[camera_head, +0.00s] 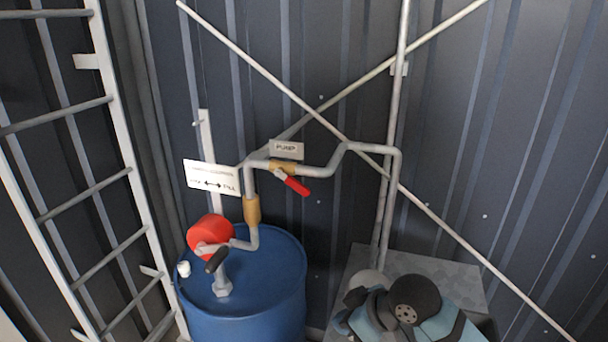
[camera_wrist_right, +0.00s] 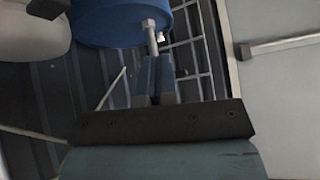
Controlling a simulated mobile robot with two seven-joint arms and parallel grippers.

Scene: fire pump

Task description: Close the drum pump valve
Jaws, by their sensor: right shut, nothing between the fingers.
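The valve with a red lever (camera_head: 296,185) and a brass-coloured body (camera_head: 282,168) sits on the grey pipe, below a small "PUMP" label (camera_head: 286,149). The lever points down and to the right, at a slant to the pipe. The blue drum (camera_head: 245,305) stands below at the left, with a red pump (camera_head: 210,236) and a dark-gripped handle (camera_head: 215,261) on top. My right gripper (camera_wrist_right: 155,62) shows in the wrist view, its fingers shut and empty near the blue drum (camera_wrist_right: 115,25). The valve is not recognisable there. My left gripper is not in view.
A white ladder (camera_head: 125,170) stands at the left. Crossed bars (camera_head: 270,75) run in front of the corrugated wall. A white sign with arrows (camera_head: 212,177) hangs left of the pipe. A grey surface (camera_head: 435,265) lies at the lower right, partly hidden by my arm.

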